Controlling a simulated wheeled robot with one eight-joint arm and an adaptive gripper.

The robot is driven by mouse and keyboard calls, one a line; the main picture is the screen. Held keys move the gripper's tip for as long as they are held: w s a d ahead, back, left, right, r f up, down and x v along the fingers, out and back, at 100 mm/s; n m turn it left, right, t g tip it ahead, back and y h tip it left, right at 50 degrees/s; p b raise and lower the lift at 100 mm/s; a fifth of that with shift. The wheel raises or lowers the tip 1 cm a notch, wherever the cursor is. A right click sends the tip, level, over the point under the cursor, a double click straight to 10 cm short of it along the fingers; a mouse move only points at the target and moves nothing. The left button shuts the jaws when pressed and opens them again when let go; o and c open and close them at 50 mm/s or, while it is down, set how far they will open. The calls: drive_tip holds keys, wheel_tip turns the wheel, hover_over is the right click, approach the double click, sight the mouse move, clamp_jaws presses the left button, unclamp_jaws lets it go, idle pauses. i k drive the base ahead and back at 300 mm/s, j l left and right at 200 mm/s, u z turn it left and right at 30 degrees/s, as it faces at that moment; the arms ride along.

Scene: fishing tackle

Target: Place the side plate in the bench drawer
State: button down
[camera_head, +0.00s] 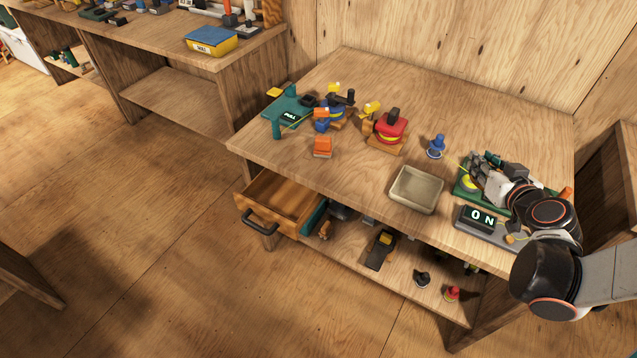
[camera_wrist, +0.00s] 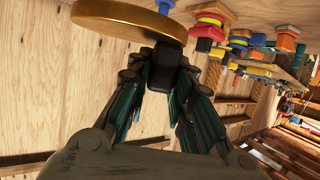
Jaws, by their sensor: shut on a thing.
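My gripper (camera_wrist: 163,75) is shut on a dark block-like knob at the edge of a gold-rimmed round disc (camera_wrist: 130,22), which I take to be the side plate. The disc's far face is hidden in the wrist view. In the head view my gripper (camera_head: 484,178) is over the right part of the bench, above a green base (camera_head: 463,192); the arm hides much there, and I cannot make out the disc clearly. The bench drawer (camera_head: 280,199) is pulled open at the bench's front left, with a dark handle. Its visible inside looks empty.
A beige tray (camera_head: 416,190) sits near the bench's front edge. An "ON" sign (camera_head: 482,219) lies close to my arm. A red and yellow reel (camera_head: 387,130), a blue piece (camera_head: 436,146) and an orange block (camera_head: 323,147) stand farther left. Small parts lie on the lower shelf.

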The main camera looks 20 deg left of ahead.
sight(280, 203)
drive_tip(key=k+j+z, duration=0.2)
drive_tip(key=j, duration=0.15)
drive_tip(key=j+z, duration=0.25)
drive_tip(key=j, duration=0.15)
drive_tip(key=k+j+z, duration=0.45)
drive_tip(key=j, duration=0.15)
drive_tip(key=k+j, duration=0.35)
drive_tip(key=j, duration=0.2)
drive_tip(key=k+j, duration=0.35)
drive_tip(key=j, duration=0.15)
drive_tip(key=k+j+z, duration=0.1)
drive_tip(key=k+j, duration=0.25)
drive_tip(key=j, duration=0.2)
